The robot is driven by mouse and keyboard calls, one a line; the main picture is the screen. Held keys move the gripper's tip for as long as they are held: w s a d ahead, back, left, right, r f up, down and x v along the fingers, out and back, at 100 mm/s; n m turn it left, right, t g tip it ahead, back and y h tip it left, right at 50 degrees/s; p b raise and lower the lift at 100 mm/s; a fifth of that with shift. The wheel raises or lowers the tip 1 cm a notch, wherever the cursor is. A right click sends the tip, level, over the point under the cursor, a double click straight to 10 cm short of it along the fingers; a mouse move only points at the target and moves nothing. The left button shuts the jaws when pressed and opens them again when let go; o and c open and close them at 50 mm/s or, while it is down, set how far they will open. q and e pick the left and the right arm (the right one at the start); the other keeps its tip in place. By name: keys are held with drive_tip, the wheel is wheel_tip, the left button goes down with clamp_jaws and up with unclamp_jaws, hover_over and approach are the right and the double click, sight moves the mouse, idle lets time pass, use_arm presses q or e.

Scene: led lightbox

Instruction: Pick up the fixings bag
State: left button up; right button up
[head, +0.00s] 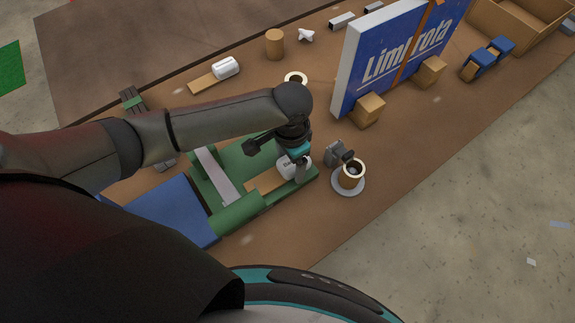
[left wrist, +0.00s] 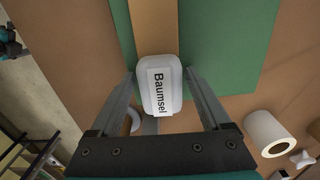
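A white, rounded pack labelled "Baumsel" (left wrist: 160,88), which looks like the fixings bag, lies on a wooden strip over the green surface. In the head view the pack (head: 287,170) is partly hidden by my left gripper (head: 297,172). In the left wrist view my left gripper (left wrist: 160,80) is open, one finger on each side of the pack, with a narrow gap at both sides. The green mat or tray (head: 232,160) holds a grey bar and a green roll.
Close right of the gripper are a dark clamp-like object (head: 338,153) and a cup on a saucer (head: 350,176). A second white pack (head: 226,67) lies farther back.

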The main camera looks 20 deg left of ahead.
use_arm(q)
clamp_jaws()
idle(0.4)
drive_tip(key=shift+r, duration=0.1)
